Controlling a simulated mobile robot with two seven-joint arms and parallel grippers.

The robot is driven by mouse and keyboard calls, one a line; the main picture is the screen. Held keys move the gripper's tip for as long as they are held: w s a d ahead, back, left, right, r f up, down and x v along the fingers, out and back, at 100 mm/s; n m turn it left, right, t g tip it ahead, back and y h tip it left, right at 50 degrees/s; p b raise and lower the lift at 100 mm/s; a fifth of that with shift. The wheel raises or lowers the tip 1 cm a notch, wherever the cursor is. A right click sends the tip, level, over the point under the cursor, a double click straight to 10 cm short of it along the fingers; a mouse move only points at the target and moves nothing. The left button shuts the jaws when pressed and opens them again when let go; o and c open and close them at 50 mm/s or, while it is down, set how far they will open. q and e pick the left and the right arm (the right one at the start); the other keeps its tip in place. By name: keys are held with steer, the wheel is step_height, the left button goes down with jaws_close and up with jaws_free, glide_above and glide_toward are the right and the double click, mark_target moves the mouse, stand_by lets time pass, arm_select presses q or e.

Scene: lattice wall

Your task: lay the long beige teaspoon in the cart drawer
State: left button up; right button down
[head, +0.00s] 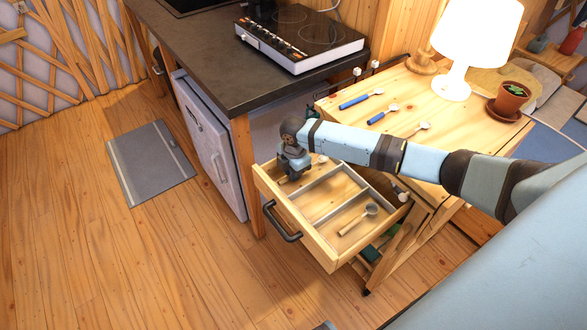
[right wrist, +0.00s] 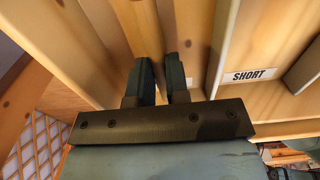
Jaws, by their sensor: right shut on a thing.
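The cart drawer (head: 295,232) is pulled open and has several compartments. My right gripper (head: 289,177) points down into the compartment at its left end. It is shut on a beige-handled teaspoon, mostly hidden by the gripper; a spoon end (head: 321,159) shows just right of it in the head view. In the right wrist view, the two dark fingers (right wrist: 161,82) are close together, with a wooden strip (right wrist: 147,28) beyond them; I cannot tell if it is the handle. Whether the spoon touches the drawer floor is unclear. My left gripper is out of view.
Another beige spoon (head: 360,217) lies in the right compartment. A label "SHORT" (right wrist: 251,75) marks a compartment. On the cart top lie two blue-handled spoons (head: 361,98) (head: 382,114), another spoon (head: 418,129), a lamp (head: 470,45) and a potted plant (head: 508,100).

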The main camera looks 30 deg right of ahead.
steer(key=shift+f, duration=0.1)
stand_by(0.4)
steer(key=shift+f, duration=0.6)
steer(key=shift+c, duration=2)
jaws_free()
